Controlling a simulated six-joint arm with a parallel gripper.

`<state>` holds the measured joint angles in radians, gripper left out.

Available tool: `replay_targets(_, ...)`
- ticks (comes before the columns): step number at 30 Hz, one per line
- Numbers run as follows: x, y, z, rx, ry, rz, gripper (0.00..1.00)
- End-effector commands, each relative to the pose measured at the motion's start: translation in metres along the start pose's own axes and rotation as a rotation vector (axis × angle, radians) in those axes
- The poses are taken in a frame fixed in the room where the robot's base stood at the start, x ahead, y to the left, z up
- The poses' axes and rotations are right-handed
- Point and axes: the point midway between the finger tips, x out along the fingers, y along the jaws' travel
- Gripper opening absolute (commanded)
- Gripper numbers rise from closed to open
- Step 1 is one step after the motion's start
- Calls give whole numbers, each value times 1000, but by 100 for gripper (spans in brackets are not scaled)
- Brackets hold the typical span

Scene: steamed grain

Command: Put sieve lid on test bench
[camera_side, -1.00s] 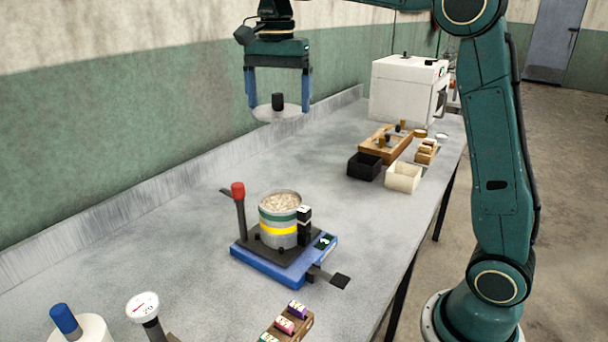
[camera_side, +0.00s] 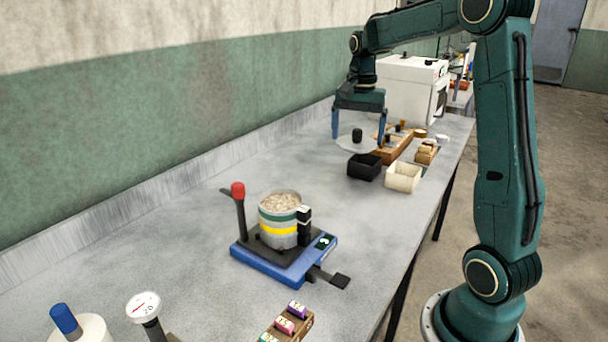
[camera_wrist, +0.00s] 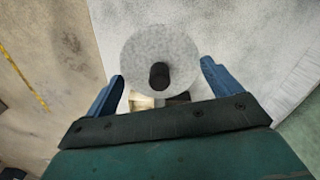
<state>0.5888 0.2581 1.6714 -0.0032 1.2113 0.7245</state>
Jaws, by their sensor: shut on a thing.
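The sieve lid (camera_side: 346,144) is a thin pale grey disc with a black knob (camera_side: 357,134) on top. My gripper (camera_side: 359,142) is shut on the lid, with one blue finger at each side of its rim. The lid looks about level, behind the black box on the grey test bench (camera_side: 190,190). I cannot tell how large the gap to the bench is. In the wrist view the lid (camera_wrist: 150,45) lies between the blue fingers of my gripper (camera_wrist: 162,70) and hides part of what is beneath.
A black box (camera_side: 364,168), a cream box (camera_side: 403,177) and a wooden tray (camera_side: 396,151) stand close by. A white cabinet (camera_side: 405,90) is behind. A blue stand (camera_side: 270,268) bears a grain-filled sieve (camera_side: 279,218). The bench left of the black box is clear.

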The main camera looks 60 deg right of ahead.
Motion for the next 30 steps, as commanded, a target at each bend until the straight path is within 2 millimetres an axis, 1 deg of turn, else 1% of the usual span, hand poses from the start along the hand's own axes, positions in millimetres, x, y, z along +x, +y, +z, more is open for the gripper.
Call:
replay_targets(1,5,10,-5,5,-2,1,62)
replay_targets(3,11,19,-11,4,-1,0,62)
replay_targets(7,18,30,-17,1,0,-1,62)
replay_targets(11,20,34,-18,0,0,-1,62)
replay_targets(16,22,34,-18,-1,0,-1,62)
replay_targets(20,30,34,-18,0,-1,0,62)
replay_targets(23,42,34,-18,0,-3,1,62)
replay_targets(30,86,34,-18,0,-4,2,62)
